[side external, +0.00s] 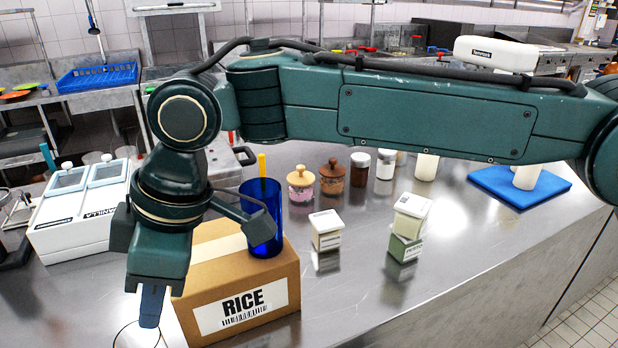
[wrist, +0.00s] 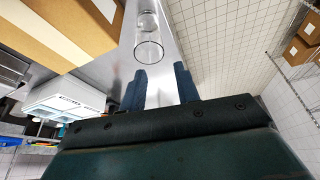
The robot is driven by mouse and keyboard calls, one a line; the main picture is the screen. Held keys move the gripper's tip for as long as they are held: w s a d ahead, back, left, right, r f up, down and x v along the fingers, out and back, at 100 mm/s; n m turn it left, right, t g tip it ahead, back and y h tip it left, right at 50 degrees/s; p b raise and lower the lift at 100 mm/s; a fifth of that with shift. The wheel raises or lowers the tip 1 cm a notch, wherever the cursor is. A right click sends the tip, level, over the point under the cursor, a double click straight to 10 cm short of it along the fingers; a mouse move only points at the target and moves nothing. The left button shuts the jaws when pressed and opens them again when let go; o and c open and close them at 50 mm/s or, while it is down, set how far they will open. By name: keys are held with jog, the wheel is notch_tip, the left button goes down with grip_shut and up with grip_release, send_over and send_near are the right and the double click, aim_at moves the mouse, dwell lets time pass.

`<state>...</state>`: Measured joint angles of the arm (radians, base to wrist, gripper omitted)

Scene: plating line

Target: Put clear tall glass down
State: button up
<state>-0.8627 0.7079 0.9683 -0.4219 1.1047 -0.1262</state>
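The clear tall glass (wrist: 148,42) shows in the wrist view just beyond my fingertips, with its round rim toward the camera. In the side view only its thin curved rim (side external: 125,330) shows, low at the bottom edge; its lower part is out of frame. My gripper (wrist: 160,70) has its two blue fingers apart, with an empty gap between them. In the side view my gripper (side external: 151,318) points down over the glass rim. The glass is off the fingertips, and I cannot tell whether one finger touches it.
A RICE carton (side external: 240,283) stands right beside my gripper, with a blue tall glass (side external: 262,218) on top. A white two-lid container (side external: 82,207) is to the left. Small jars and stacked boxes (side external: 411,216) stand farther right. The counter's front edge is near.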

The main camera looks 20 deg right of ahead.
jog(key=shift+d+r+n, duration=0.1)
jog(key=shift+r+n, duration=0.1)
jog(key=shift+n, duration=0.2)
jog(key=shift+f, duration=0.15)
jog(key=shift+a+x, duration=0.2)
jog(key=shift+x, duration=6.6)
grip_shut()
